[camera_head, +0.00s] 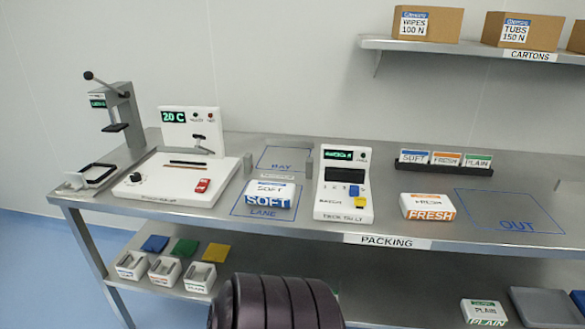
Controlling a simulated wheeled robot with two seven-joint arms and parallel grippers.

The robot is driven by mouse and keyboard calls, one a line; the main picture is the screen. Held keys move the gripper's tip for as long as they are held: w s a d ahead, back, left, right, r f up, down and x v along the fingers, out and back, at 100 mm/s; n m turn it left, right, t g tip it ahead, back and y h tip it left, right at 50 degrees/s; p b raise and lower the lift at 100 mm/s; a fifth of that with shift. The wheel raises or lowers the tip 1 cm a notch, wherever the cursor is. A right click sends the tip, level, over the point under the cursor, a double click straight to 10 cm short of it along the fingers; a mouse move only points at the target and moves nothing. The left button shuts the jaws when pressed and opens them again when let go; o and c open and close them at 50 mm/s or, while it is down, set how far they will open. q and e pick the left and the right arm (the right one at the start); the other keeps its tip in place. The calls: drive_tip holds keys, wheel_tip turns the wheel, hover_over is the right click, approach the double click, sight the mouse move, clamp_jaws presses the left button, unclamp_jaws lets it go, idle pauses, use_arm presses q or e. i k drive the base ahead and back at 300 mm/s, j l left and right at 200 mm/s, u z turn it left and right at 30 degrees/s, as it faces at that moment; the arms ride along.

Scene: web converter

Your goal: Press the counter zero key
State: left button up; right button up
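A white counter-like machine (328,206) stands on the steel packing table, right of centre. It has a lit green display (340,155) at its top and a dark panel (344,175) below. The lettering near the keys is too small to read surely, so I cannot tell which key is the zero key. Neither of my grippers is in view. A dark ribbed part of my own body fills the bottom middle.
A white SOFT pack (268,190) lies left of the machine and a FRESH pack (427,201) lies right. A grey post (309,168) stands close to its left. Another white machine (163,190) with a "20 C" display is further left. The OUT area (500,205) is clear.

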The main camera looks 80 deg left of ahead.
sight(360, 202)
drive_tip(key=u, duration=2.25)
